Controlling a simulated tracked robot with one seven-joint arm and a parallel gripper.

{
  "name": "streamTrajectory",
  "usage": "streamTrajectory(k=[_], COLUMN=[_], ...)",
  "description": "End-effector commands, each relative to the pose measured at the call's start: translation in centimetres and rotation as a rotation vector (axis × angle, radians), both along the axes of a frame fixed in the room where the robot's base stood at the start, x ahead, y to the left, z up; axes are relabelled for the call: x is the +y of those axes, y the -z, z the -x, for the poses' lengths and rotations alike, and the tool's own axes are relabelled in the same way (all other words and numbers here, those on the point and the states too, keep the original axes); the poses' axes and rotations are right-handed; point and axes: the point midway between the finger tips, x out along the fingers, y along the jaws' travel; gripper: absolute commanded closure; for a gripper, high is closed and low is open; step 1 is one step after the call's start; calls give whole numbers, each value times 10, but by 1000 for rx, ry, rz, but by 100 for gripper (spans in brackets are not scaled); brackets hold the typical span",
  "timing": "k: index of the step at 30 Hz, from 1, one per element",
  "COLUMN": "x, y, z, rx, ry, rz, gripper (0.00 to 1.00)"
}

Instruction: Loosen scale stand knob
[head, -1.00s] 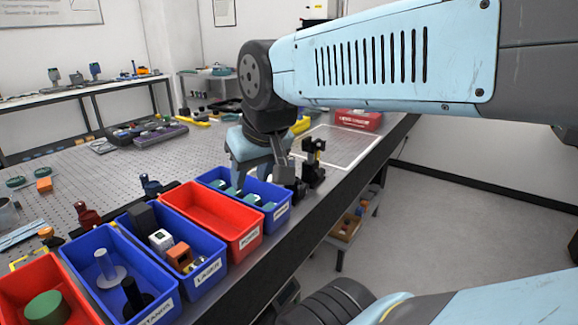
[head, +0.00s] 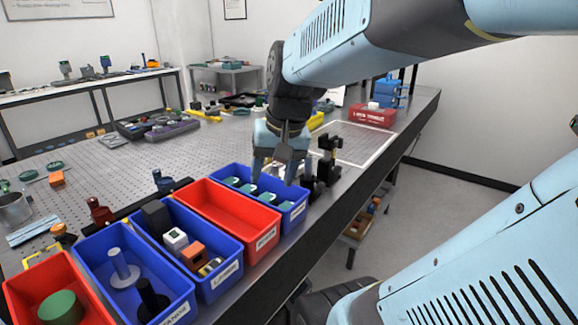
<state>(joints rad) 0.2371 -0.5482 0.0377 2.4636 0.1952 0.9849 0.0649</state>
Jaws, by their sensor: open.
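My gripper (head: 275,178) is open and points down at the far end of the row of bins. It appears over or in front of a blue bin (head: 297,214) that holds several teal parts; its exact height is unclear. A small black stand (head: 328,158) stands upright just right of my gripper, by the table's edge. More dark parts stand low between it and my gripper, partly hidden. I cannot tell which part is the scale stand or make out its knob. I see nothing held between the fingers.
A red bin (head: 268,236) and a blue bin with small blocks (head: 222,286) stand nearer along the edge of the perforated table (head: 120,170). A white-framed area (head: 365,148) and a red box (head: 372,116) lie beyond the black stand. The table's middle is fairly clear.

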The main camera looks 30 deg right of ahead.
Motion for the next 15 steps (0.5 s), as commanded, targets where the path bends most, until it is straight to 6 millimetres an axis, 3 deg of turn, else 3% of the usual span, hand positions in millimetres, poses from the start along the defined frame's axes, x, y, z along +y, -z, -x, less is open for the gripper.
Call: streamTrajectory(k=[15], x=[-66], y=[60], z=[-53], rx=[328], ry=[622], rz=[-532], gripper=[41])
